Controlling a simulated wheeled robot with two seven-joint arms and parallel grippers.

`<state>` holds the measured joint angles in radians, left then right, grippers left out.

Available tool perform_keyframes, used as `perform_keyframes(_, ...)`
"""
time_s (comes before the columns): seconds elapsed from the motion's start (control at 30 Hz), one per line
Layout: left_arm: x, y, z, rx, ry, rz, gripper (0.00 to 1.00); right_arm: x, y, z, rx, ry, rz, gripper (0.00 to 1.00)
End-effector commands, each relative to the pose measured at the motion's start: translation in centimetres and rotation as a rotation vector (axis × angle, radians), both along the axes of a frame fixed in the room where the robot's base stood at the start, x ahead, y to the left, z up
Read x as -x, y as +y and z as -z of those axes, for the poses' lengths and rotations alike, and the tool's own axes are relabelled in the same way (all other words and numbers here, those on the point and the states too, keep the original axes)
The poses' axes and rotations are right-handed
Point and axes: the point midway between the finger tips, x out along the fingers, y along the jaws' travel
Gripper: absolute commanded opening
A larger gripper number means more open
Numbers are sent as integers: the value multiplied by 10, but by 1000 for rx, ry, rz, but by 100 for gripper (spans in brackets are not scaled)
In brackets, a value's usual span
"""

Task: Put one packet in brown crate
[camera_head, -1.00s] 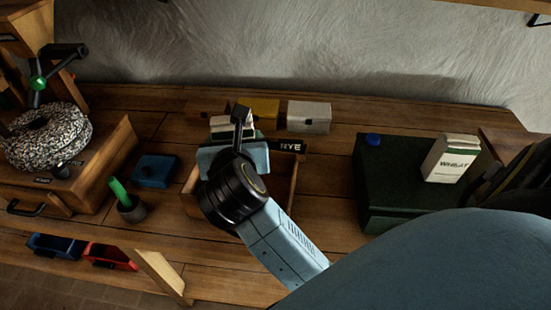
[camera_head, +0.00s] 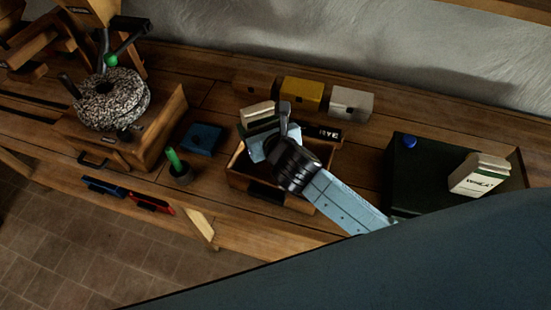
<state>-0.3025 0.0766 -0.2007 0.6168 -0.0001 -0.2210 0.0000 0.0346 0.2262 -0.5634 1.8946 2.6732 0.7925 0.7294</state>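The brown crate (camera_head: 236,183) is an open wooden box in the middle of the table, with a dark plate on its front. My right gripper (camera_head: 262,136) reaches over it from the lower right. A cream and green packet (camera_head: 257,114) is at its fingertips, tilted, over the crate's far left part. The gripper appears shut on it, though the hand hides the fingers and the packet's lower part. A white packet marked WHEAT (camera_head: 473,179) stands on a dark green box at the right. My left gripper is not in view.
A black RYE sign (camera_head: 322,133) is behind the crate. Brown, yellow (camera_head: 302,94) and white boxes line the back. A millstone (camera_head: 112,98), a blue box (camera_head: 202,139) and a cup with a green stick (camera_head: 179,172) stand left. The dark green box (camera_head: 420,165) is right.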

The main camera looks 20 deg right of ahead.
Motion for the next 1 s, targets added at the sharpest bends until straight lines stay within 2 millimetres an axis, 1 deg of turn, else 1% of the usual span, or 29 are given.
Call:
perform_keyframes(0.03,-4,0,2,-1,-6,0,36,1,0,13,1,3,-3,37)
perform_keyframes(0.1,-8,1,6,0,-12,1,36,1,0,27,1,3,-1,37)
perform_keyframes(0.2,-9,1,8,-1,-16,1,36,1,0,43,1,2,-1,37)
perform_keyframes(0.43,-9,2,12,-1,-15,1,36,0,1,60,0,-1,-1,37)
perform_keyframes(0.6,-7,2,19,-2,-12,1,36,0,0,85,0,1,1,37)
perform_keyframes(0.7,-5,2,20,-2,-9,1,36,0,1,91,0,0,0,37)
perform_keyframes(0.87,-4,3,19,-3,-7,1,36,0,0,89,-1,-2,-1,37)
perform_keyframes(1.0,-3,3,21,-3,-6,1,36,0,0,92,0,-1,0,37)
